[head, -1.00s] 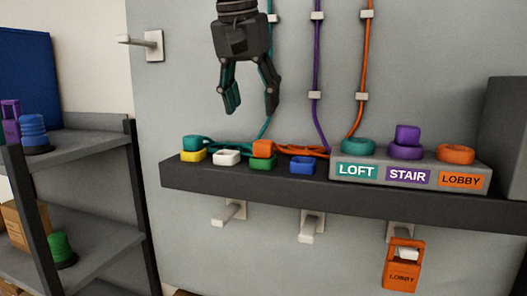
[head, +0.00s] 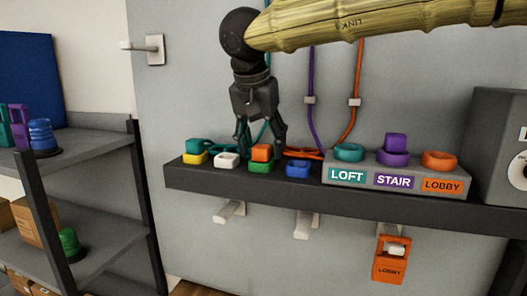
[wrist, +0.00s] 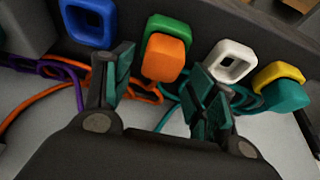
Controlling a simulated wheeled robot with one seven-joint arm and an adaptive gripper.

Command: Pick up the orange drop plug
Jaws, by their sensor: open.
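The orange drop plug (head: 261,152) sits on top of the green socket (head: 260,167) on the dark shelf. An orange cord runs from it to the right and up the wall. In the wrist view the orange plug (wrist: 167,59) lies between and just beyond the fingertips, with the green socket (wrist: 164,28) behind it. My gripper (head: 261,146) points down over the plug, with a finger on each side. It is open, and I see no clear contact. In the wrist view my gripper (wrist: 160,75) has green-padded fingers spread around the plug's place.
A white socket (head: 227,160) and a blue socket (head: 298,169) flank the green one closely. A teal plug (head: 194,146) sits at the yellow socket (head: 194,158). A grey labelled block (head: 335,186) holds a purple plug (head: 395,142). Loose cords lie behind the sockets.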

